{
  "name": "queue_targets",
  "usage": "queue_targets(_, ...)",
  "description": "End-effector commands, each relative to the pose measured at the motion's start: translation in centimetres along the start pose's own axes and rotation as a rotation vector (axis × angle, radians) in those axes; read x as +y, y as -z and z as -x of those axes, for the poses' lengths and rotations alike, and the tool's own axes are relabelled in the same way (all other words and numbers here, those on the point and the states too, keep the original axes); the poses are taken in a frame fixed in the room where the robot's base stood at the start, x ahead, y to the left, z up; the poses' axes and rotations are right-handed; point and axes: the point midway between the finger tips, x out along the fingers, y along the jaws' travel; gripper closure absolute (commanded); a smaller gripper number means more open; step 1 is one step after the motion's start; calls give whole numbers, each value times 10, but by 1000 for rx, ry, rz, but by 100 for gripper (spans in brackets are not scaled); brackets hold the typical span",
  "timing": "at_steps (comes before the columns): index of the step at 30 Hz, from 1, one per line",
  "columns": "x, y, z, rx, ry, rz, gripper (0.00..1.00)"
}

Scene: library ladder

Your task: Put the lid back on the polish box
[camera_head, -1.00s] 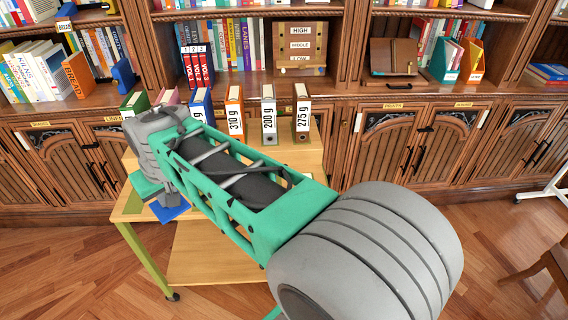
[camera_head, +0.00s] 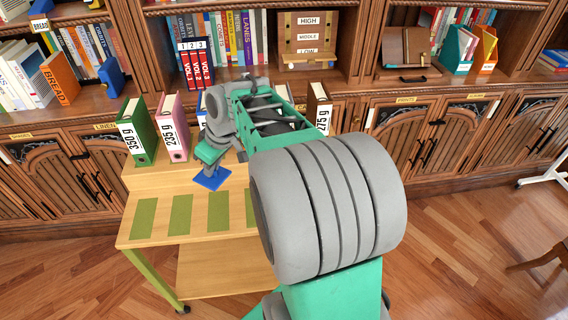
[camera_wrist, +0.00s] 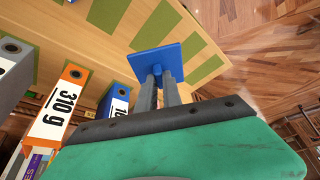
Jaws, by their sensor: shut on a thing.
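My gripper (camera_head: 209,163) is shut on a blue flat square piece (camera_head: 213,180) with a short upright grip, which looks like the lid. In the wrist view, the fingers (camera_wrist: 163,88) close around its upright grip and the square blue plate (camera_wrist: 157,58) lies beyond the fingertips. The plate is over the wooden table (camera_head: 160,192), near its back part; I cannot tell whether it touches the surface. I cannot make out a polish box in either view; my arm hides part of the table.
Several labelled binders stand along the table's back, including a green one (camera_head: 138,133), a pink one (camera_head: 174,127) and an orange one (camera_wrist: 52,115). Green strips (camera_head: 180,215) mark the clear front of the tabletop. Bookshelves (camera_head: 340,80) stand behind.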

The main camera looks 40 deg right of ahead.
Motion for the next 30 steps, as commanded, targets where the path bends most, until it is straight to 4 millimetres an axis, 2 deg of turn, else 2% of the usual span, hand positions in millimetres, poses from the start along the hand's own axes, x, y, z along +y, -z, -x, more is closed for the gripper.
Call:
queue_targets(1,30,-18,-2,-6,31,50,100)
queue_targets(3,65,-47,-7,-4,84,172,100)
queue_targets(6,104,-91,-10,-2,150,338,100)
queue_targets(9,128,-129,-10,0,198,461,100)
queue_targets(12,139,-153,-10,-1,227,537,100)
queue_targets(15,143,-163,-11,-1,238,570,100)
queue_targets(20,143,-167,-18,-2,239,575,100)
queue_targets(30,142,-181,-53,-2,239,573,100)
